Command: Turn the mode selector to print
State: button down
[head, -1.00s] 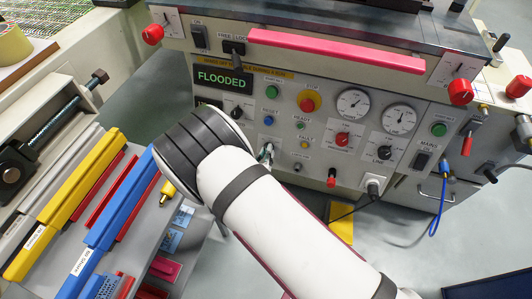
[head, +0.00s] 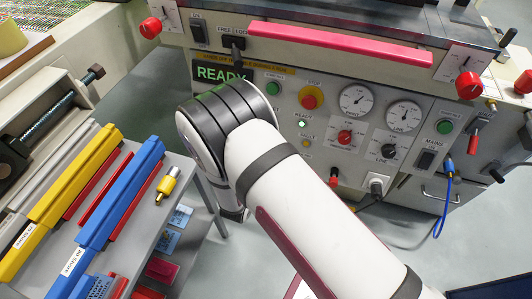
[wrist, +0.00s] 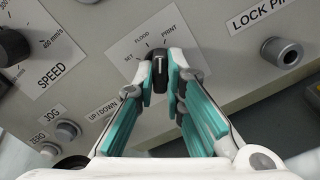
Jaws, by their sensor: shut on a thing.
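The mode selector is a small black knob (wrist: 160,62) with a white line. It sits on a white plate (wrist: 126,56) lettered SET, FLOOD and PRINT in the wrist view. My gripper (wrist: 163,78) has its teal fingers closed around the knob, one on each side. The white line points roughly up the picture toward the FLOOD and PRINT labels; I cannot tell exactly which mark it meets. In the head view my arm hides the selector and the gripper. The display (head: 222,74) reads READY, and the READY lamp (head: 302,124) is lit.
The speed knob (wrist: 12,47) and jog button (wrist: 67,131) lie left of the selector; the lock pin (wrist: 284,53) lies right. In the head view, a red emergency button (head: 312,97) and gauges (head: 357,99) are right of my arm. A tool shelf (head: 182,178) stands left.

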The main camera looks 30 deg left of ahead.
jog(key=shift+s+m+b, duration=0.1)
jog(key=shift+m+b, duration=0.3)
jog(key=shift+m, duration=0.7)
jog(key=c, duration=1.7)
grip_release()
jog(key=shift+o, duration=0.2)
jog(key=v, duration=1.2)
